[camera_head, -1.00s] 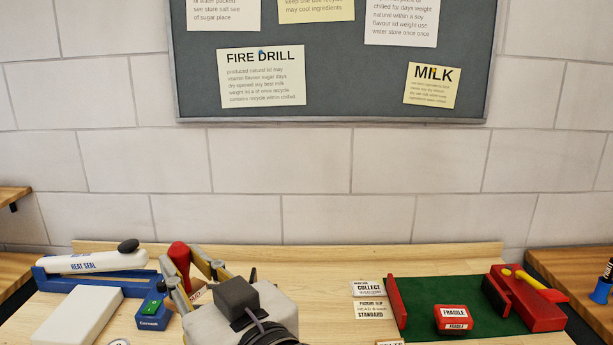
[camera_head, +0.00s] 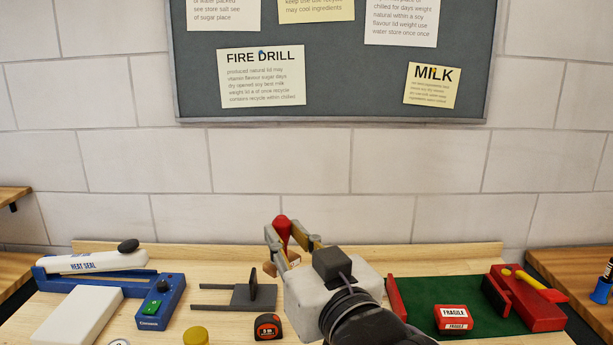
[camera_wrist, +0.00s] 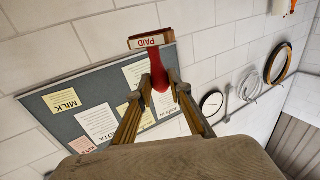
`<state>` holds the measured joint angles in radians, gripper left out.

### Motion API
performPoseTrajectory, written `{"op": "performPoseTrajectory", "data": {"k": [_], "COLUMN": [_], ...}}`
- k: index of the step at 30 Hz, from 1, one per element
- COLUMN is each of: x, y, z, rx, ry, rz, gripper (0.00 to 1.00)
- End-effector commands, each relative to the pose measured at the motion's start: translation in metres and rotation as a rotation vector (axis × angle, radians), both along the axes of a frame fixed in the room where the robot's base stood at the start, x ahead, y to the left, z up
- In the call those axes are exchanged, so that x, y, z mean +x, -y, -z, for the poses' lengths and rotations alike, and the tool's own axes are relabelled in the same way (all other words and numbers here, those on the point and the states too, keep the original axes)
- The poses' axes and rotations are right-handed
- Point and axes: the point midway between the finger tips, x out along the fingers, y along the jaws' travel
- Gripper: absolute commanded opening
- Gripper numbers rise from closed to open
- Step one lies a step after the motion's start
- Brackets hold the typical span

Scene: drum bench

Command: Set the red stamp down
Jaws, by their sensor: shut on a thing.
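The red stamp (camera_head: 282,227) has a rounded red handle. My gripper (camera_head: 290,243) is shut on this handle and holds the stamp near the middle of the bench, towards the back. In the wrist view the stamp's red handle (camera_wrist: 158,75) sits between the fingertips of my gripper (camera_wrist: 160,88). Its wooden block, labelled PAID, lies beyond the fingertips.
A blue and white heat sealer (camera_head: 100,262) and a white block (camera_head: 80,316) are at left. A dark grey holder (camera_head: 254,296), a tape measure (camera_head: 268,326) and a yellow lid (camera_head: 195,336) lie mid-bench. At right, a green mat (camera_head: 425,298) bears a red FRAGILE box (camera_head: 453,318) and a red clamp (camera_head: 530,300).

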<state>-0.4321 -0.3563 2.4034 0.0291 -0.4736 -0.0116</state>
Motion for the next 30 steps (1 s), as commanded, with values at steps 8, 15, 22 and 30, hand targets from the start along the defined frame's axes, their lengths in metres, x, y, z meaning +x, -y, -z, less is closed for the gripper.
{"op": "performPoseTrajectory", "data": {"k": [8,15,22,30], "x": [0.022,0.034,0.039,0.041], "y": [0.061,0.113,0.162,0.194], "z": [0.000,-0.001,-0.001,-0.002], "rx": [-0.004,-0.011,-0.014,-0.014], "ry": [0.002,0.004,0.006,0.006], "rz": [0.130,0.240,0.342,0.410], "gripper": [0.00,0.00,0.00,0.00]}}
